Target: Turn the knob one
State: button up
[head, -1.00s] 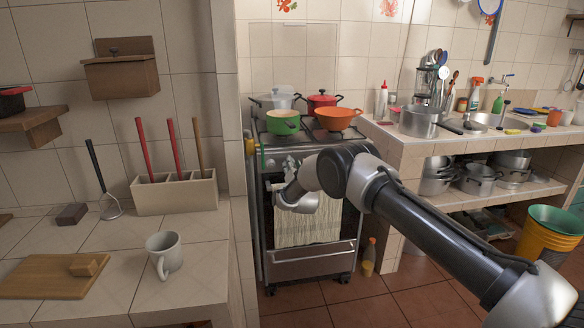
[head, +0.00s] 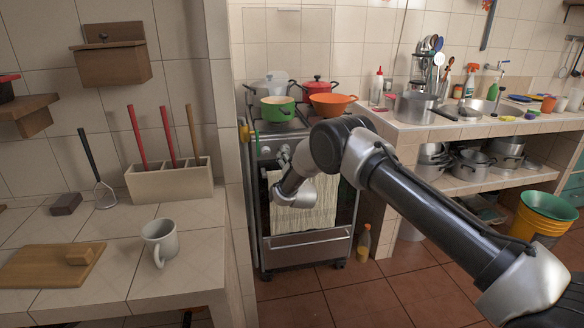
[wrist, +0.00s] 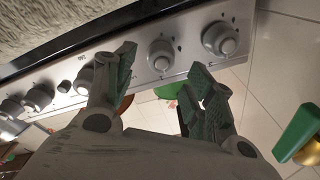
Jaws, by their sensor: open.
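The stove (head: 308,245) stands beyond the counter, with its knob panel at the front. My gripper (head: 283,154) is small in the head view, at the left part of that panel. In the wrist view my gripper (wrist: 164,78) is open and empty, its green-grey fingers spread. A round silver knob (wrist: 160,55) shows between and just past the fingertips; I cannot tell whether they touch it. Another knob (wrist: 220,40) is to its right. Further knobs (wrist: 38,95) run to the left, one partly hidden by the left finger. No number shows to tell which is knob one.
A striped towel (head: 300,215) hangs on the stove front. A green pot (head: 277,108) and an orange pan (head: 331,103) stand on top. A green-handled thing (wrist: 301,124) is at the right in the wrist view. A tiled wall edge (head: 236,200) borders the stove's left.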

jog(key=v, duration=0.8)
jog(key=shift+f, duration=0.15)
